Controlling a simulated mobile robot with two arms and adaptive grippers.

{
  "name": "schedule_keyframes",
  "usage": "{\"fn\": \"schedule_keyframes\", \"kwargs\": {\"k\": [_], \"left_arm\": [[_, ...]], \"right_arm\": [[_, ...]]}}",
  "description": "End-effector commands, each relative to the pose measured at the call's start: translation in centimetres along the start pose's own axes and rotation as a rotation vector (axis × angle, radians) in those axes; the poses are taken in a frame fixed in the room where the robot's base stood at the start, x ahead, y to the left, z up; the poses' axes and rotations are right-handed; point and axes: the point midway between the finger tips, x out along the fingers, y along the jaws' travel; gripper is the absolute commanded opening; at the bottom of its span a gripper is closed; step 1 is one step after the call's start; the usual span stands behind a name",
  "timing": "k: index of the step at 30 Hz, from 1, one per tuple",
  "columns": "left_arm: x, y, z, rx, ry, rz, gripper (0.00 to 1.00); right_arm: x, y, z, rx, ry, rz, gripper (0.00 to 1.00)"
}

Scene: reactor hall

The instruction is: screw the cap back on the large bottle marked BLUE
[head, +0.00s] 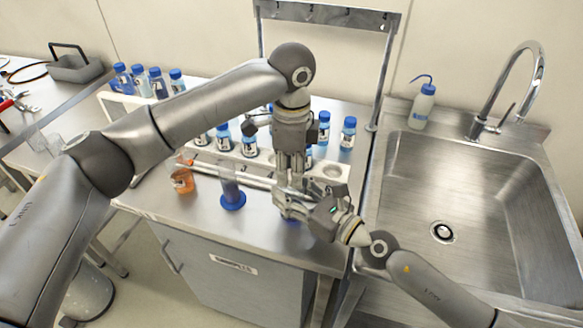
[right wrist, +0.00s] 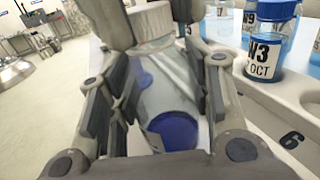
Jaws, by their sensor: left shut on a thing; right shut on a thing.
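The large bottle is clear with blue liquid low inside, between my right gripper's fingers in the right wrist view (right wrist: 165,88). In the head view only a bit of blue (head: 291,221) shows below that gripper. My right gripper (head: 290,202) is shut on the bottle. My left gripper (head: 293,176) is directly above, pointing down, shut on a white round piece that looks like the cap (right wrist: 152,22). The cap is right at the bottle's top; whether its thread has caught cannot be told. The bottle's marking is not readable.
A white rack (head: 262,158) with several blue-capped bottles stands close behind; one is labelled W3 (right wrist: 268,45). A cylinder with a blue foot (head: 232,199) and an orange-filled vessel (head: 182,181) stand to the left. A sink (head: 470,200) lies to the right.

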Motion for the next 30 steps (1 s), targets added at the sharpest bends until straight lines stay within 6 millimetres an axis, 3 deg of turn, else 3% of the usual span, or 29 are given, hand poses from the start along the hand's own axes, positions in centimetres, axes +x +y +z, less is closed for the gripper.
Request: {"fn": "schedule_keyframes", "kwargs": {"k": [30], "left_arm": [[0.05, -0.16, -0.01, 1.769, -0.002, -0.005, 0.21]], "right_arm": [[-0.02, 0.04, -0.05, 0.000, 0.001, 0.001, 0.00]]}}
